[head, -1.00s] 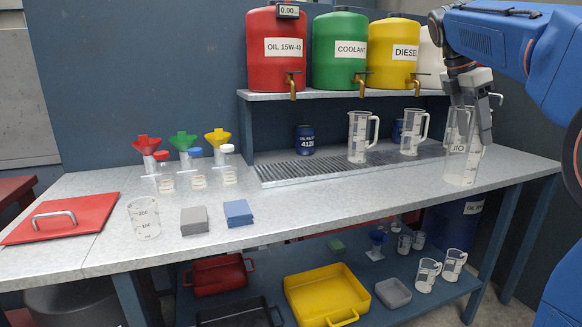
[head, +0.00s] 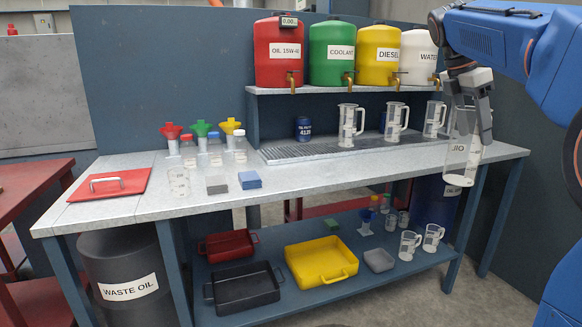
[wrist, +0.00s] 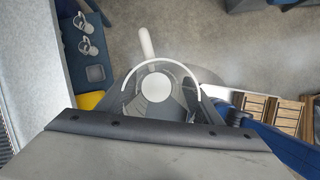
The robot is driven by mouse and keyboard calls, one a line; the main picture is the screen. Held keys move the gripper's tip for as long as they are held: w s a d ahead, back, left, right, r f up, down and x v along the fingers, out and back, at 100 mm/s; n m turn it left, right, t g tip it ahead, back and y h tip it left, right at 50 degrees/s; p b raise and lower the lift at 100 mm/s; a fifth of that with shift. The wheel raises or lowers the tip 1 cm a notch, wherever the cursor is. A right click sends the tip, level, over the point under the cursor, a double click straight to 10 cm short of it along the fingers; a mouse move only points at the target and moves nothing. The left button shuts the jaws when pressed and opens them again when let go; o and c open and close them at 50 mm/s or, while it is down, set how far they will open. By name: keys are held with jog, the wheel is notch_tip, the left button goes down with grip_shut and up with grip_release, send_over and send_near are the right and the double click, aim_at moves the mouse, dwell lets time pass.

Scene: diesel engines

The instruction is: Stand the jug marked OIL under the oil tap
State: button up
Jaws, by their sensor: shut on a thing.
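My gripper (head: 470,108) is shut on a clear jug (head: 460,160) at the right of the head view. Its label appears to read OIL backwards through the clear wall. The jug is upright and held in the air off the bench's front edge. The wrist view shows its round rim and pale handle (wrist: 146,42) from above, with floor around it. The red drum marked OIL 15W-40 (head: 279,68) stands on the shelf, with its brass oil tap (head: 291,87) at the front. Below that tap is the drip grating (head: 300,152).
Clear jugs stand below the coolant (head: 347,126), diesel (head: 394,122) and water (head: 433,120) taps. Funnels, bottles, a beaker (head: 179,182) and pads occupy the bench's left half. The bench front right is clear.

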jog(key=w+a+f+m+g+y, duration=0.1)
jog(key=w+a+f+m, duration=0.2)
jog(key=f, duration=2.2)
jog(key=w+a+f+m+g+y, duration=0.2)
jog(key=w+a+f+m, duration=0.2)
jog(key=f, duration=2.2)
jog(key=w+a+f+m+g+y, duration=0.1)
jog(key=w+a+f+m, duration=0.3)
jog(key=f, duration=2.2)
jog(key=a+m, duration=0.4)
jog(key=m, duration=0.3)
jog(key=shift+a+f, duration=0.2)
jog(key=shift+a, duration=0.2)
jog(key=shift+s+g, duration=0.15)
jog(key=shift+g, duration=0.15)
